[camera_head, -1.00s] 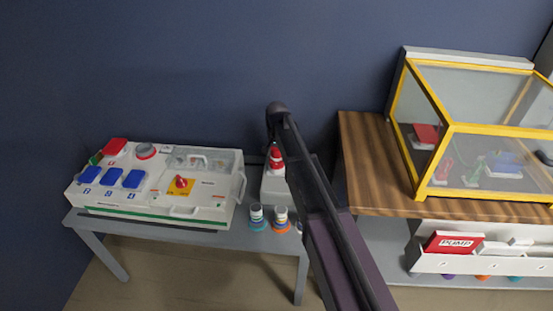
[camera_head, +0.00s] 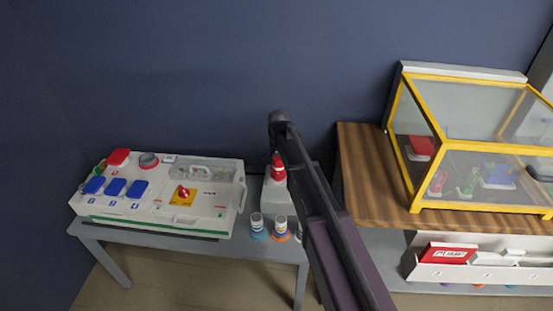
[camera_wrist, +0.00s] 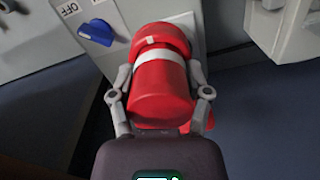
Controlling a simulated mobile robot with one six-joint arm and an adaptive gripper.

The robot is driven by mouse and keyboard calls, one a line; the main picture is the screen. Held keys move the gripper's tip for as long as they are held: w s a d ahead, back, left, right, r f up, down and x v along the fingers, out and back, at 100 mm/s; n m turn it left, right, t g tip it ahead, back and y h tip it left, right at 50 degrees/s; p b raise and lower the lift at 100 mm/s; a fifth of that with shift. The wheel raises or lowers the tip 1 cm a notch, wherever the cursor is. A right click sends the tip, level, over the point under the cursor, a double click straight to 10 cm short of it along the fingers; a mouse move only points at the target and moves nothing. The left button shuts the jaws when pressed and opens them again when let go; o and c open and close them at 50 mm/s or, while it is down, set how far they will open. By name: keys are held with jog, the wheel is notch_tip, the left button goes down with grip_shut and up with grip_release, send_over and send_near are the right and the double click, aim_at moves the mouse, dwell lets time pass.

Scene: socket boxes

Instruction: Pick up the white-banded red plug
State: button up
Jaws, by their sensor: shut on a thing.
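The white-banded red plug (camera_wrist: 160,85) fills the middle of the wrist view, a red cylinder with a white band near its far end. My gripper (camera_wrist: 160,88) has one finger on each side of it and is shut on it. In the head view the red plug (camera_head: 278,168) shows beside my dark arm, in front of a light grey box (camera_head: 274,196). My arm hides part of that box and most of the gripper there. Whether the plug touches the box is unclear.
A white panel (camera_head: 140,213) with blue and red covers and a red knob stands on the grey table (camera_head: 150,240). Small round containers (camera_head: 257,226) stand near its right. A yellow-framed clear case (camera_head: 470,207) sits on a wooden top (camera_head: 365,165) at right. A blue switch (camera_wrist: 97,32) lies beside the plug.

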jog(key=s+d+r+p, duration=0.1)
jog(key=s+d, duration=0.2)
jog(key=s, duration=0.9)
jog(key=shift+d, duration=0.25)
jog(key=shift+s+r, duration=0.1)
jog(key=shift+r, duration=0.1)
jog(key=shift+r+p, duration=1)
jog(key=shift+p, duration=0.15)
